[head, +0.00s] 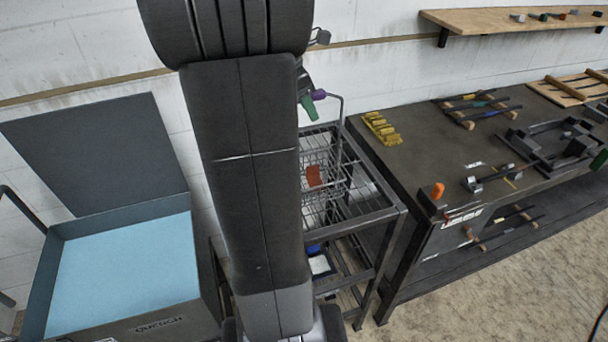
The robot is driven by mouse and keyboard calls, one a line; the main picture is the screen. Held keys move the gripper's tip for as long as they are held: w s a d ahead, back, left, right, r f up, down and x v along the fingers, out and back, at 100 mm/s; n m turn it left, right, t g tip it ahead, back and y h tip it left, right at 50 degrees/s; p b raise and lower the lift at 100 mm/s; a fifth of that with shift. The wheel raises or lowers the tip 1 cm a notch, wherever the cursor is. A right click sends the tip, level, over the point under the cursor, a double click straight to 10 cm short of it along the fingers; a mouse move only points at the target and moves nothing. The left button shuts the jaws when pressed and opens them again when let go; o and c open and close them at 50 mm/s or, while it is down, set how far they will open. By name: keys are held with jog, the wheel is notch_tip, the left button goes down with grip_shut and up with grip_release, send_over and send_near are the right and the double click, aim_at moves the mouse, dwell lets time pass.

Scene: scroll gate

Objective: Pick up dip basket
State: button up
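The dip basket (318,152) is a wire basket standing on a dark metal rack (372,214) in the middle of the head view. An orange-red piece (314,176) shows at the basket's mesh. The basket's left part is hidden behind my arm. My gripper (306,98) shows only in part past the arm's right edge, with a green piece close to the purple grip. I cannot tell whether it touches the grip or how far its fingers are apart.
An open quench tank (135,326) with light blue liquid and a raised lid (95,155) stands at the left. A wooden shelf (500,20) hangs on the wall.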

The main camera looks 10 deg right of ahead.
jog(key=c, duration=0.7)
grip_shut()
jog(key=shift+w+r, duration=0.1)
jog(key=shift+r, duration=0.05)
